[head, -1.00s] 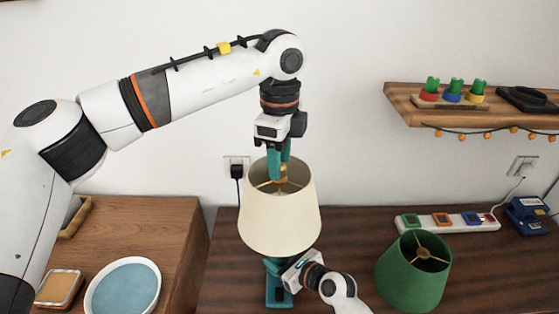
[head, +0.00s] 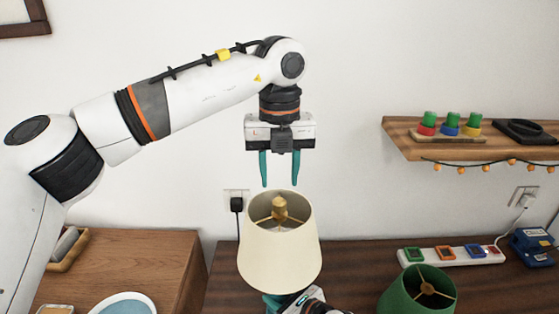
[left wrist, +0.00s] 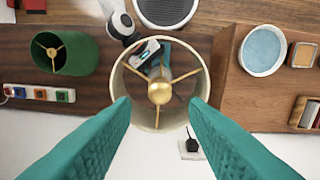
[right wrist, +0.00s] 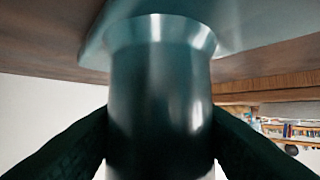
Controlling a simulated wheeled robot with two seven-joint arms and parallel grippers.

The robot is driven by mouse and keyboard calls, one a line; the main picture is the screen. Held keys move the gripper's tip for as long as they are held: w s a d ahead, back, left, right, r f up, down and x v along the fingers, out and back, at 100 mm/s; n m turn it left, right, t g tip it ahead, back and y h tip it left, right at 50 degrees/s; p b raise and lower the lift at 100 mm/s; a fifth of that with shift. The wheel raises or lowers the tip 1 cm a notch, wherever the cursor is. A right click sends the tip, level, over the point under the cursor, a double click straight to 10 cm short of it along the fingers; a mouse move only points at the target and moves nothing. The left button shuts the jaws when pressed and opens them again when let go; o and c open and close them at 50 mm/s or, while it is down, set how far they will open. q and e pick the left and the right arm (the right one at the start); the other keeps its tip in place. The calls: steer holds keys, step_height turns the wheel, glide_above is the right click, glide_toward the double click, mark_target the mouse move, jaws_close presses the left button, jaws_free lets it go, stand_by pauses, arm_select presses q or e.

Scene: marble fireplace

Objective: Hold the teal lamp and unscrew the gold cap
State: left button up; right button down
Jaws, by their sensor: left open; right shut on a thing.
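The teal lamp stands upright under a cream shade (head: 279,257). Its glossy teal stem (right wrist: 158,100) fills the right wrist view. The gold cap (head: 279,207) sits at the centre of the shade's spokes; it also shows from above in the left wrist view (left wrist: 159,91). My left gripper (head: 280,185) is open and empty, pointing down just above the shade, apart from the cap. In the left wrist view its teal fingers lie on either side, with the cap between and beyond them. My right gripper (right wrist: 160,150) is shut on the lamp stem, below the shade.
A green lampshade (head: 416,292) stands to the right on the dark table. Behind it lie a power strip (head: 450,253) and a blue device (head: 533,248). A wall shelf (head: 440,142) holds coloured pegs. A blue-topped round dish (head: 124,304) is at lower left.

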mark_target(279, 200)
arm_select(q)
steer(key=m, duration=0.4)
steer(key=shift+r, duration=0.3)
steer(key=m, duration=0.6)
steer(key=shift+r, duration=0.3)
steer(key=m, duration=0.4)
steer(key=shift+r, duration=0.25)
steer(key=m, duration=0.4)
steer(key=shift+r+m, duration=0.2)
steer(key=shift+m, duration=0.1)
steer(key=shift+f, duration=0.55)
step_height(279, 200, down, 7)
steer(key=shift+r, duration=0.1)
jaws_close()
